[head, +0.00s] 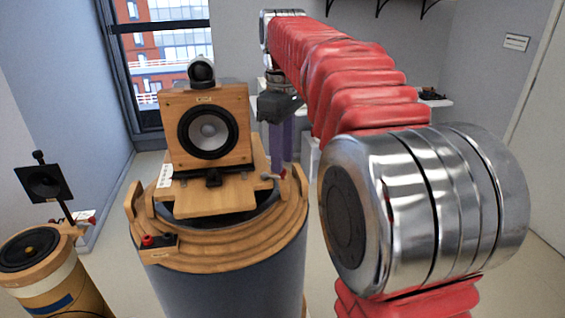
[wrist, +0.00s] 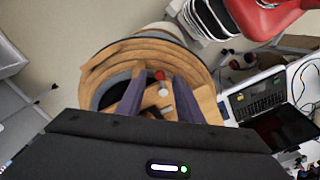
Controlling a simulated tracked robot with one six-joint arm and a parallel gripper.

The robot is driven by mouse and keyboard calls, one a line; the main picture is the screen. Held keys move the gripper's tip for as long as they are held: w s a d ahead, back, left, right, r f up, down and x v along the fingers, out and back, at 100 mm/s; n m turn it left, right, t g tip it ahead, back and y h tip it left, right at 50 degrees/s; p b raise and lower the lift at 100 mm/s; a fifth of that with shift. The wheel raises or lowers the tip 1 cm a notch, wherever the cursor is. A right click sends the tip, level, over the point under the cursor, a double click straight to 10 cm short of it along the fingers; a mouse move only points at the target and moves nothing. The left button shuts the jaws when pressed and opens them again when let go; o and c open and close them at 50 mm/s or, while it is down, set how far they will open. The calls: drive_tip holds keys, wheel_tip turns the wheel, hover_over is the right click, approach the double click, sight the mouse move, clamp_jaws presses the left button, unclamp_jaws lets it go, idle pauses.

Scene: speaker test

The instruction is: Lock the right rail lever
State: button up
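The right rail lever (head: 272,177) is a small grey lever with a red knob, at the right edge of the wooden platform under the speaker. In the wrist view its red knob (wrist: 160,75) shows between my two purple fingers, with a pale grey part below it. My gripper (head: 281,167) points down just above the lever in the head view. In the wrist view the fingers of my gripper (wrist: 158,80) stand apart, with nothing visibly clamped. I cannot tell whether a finger touches the lever. The wooden speaker (head: 208,130) stands on the platform (head: 215,195).
The platform sits in a round stand with a stepped wooden rim (head: 215,258). A box with red knobs (head: 155,246) is on its front left. A second round speaker stand (head: 45,268) is at the left. In the wrist view a laptop (wrist: 257,96) lies at the right.

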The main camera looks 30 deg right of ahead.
drive_tip(key=shift+f, duration=1.15)
drive_tip(key=shift+c, duration=0.2)
clamp_jaws()
